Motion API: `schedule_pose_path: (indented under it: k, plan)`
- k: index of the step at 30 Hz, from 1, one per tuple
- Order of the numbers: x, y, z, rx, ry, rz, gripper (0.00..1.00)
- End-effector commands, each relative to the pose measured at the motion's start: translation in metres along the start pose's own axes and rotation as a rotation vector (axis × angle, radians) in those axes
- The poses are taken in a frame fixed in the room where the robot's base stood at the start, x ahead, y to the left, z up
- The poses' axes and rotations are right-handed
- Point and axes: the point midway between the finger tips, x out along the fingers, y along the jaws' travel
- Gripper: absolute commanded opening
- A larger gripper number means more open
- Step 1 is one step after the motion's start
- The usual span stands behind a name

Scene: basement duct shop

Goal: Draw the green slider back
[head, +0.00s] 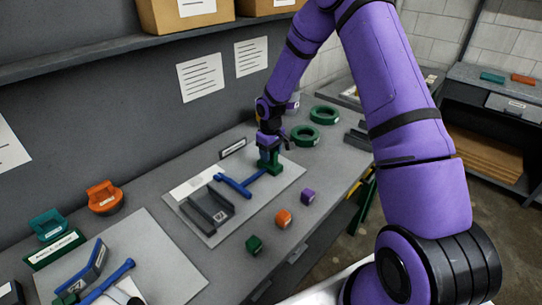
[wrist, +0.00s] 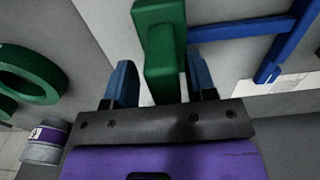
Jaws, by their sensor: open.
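The green slider (head: 275,168) is a blocky piece at the right end of a blue rod fixture (head: 238,185) on a pale board (head: 225,228). My gripper (head: 268,147) is right at it, from above. In the wrist view the green slider (wrist: 160,55) extends between the two blue fingers of my gripper (wrist: 161,85). The fingers are apart, with a gap visible on both sides of the slider. The blue rod (wrist: 245,27) runs off to the right there. The arm's end hides part of the slider's top in the head view.
Green (head: 254,244), orange (head: 283,219) and purple (head: 308,196) blocks lie along the front of the board. Green rings (head: 324,115) lie behind to the right. A grey channel bracket (head: 208,211) stands on the board. More coloured tools sit at the left.

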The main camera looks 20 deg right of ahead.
Motion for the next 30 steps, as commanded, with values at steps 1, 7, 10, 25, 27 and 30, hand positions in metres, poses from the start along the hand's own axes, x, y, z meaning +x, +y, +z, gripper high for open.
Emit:
schedule_pose_path:
  k: [1,7,10,25,27,30]
  plan:
    - [-0.010,0.001,0.000,0.000,0.003,0.002,0.51]
    - [-0.049,0.002,0.000,0.002,0.003,0.003,0.51]
    - [-0.066,0.002,0.000,0.003,0.003,0.003,0.51]
    - [-0.093,0.002,0.000,0.002,0.001,0.001,0.51]
    - [-0.093,0.002,0.000,0.002,0.001,0.001,0.51]
    - [-0.093,0.002,0.000,0.002,0.001,0.002,0.51]
